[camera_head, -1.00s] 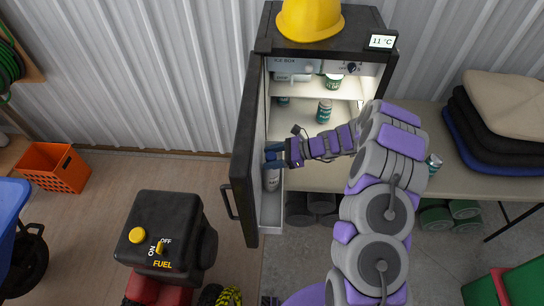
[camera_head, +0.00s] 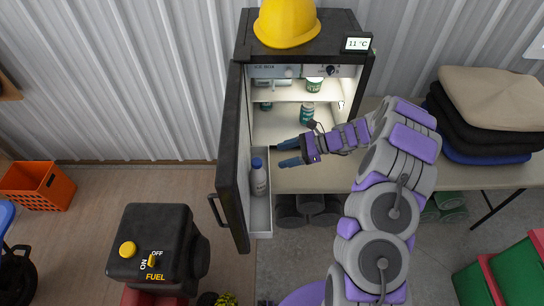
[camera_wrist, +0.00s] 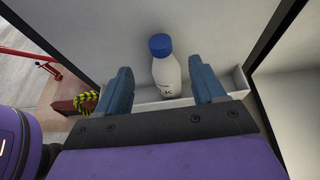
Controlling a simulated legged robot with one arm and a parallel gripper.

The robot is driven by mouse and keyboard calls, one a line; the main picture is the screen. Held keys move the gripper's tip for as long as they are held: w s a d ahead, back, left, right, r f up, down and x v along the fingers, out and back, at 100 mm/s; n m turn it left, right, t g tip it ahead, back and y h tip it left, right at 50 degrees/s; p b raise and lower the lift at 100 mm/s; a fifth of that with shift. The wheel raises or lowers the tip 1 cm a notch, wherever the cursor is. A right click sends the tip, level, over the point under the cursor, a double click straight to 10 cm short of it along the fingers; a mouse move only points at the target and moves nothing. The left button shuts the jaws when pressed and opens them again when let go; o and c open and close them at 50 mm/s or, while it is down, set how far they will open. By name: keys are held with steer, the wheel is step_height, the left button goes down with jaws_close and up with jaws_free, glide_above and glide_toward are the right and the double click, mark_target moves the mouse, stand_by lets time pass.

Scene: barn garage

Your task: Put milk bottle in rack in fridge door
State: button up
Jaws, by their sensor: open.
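The milk bottle (camera_head: 259,180) is white with a blue cap. It stands upright in the white rack (camera_head: 261,215) on the inside of the open fridge door (camera_head: 231,165). In the wrist view the bottle (camera_wrist: 167,72) shows just beyond and between my fingertips, with its lower part behind the rack's front wall (camera_wrist: 150,104). My gripper (camera_head: 287,152) is open and empty, with blue fingers. It is to the right of the bottle and apart from it in the head view. The fingers also show in the wrist view (camera_wrist: 161,82).
The fridge interior (camera_head: 290,115) is lit and holds several cans and jars on its shelves. A yellow hard hat (camera_head: 287,22) sits on top. A black fuel machine (camera_head: 158,245) stands in front of the door. Folded cloths (camera_head: 490,120) lie on the table at right.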

steer(key=shift+v, duration=0.9)
steer(key=s+a+r+n+g+h, duration=0.25)
steer(key=s+r+n, duration=0.25)
steer(key=s+r, duration=0.35)
steer(key=s+a+r+n+g+h, duration=0.1)
steer(key=s+a+r+n+h, duration=0.2)
steer(key=s+r+n, duration=0.35)
steer(key=s+d+r+n+t+h, duration=0.1)
steer(key=s+d+r+n+h, duration=0.1)
steer(key=s, duration=1)
steer(key=s+d+r+n+h, duration=0.2)
steer(key=s+d+n+h, duration=0.2)
steer(key=s, duration=0.9)
steer(key=d+h, duration=0.2)
steer(key=d, duration=0.2)
steer(key=shift+d+t, duration=0.3)
steer(key=shift+t, duration=0.05)
steer(key=shift+n, duration=0.25)
steer(key=shift+f+b, duration=0.85)
steer(key=shift+b, duration=0.05)
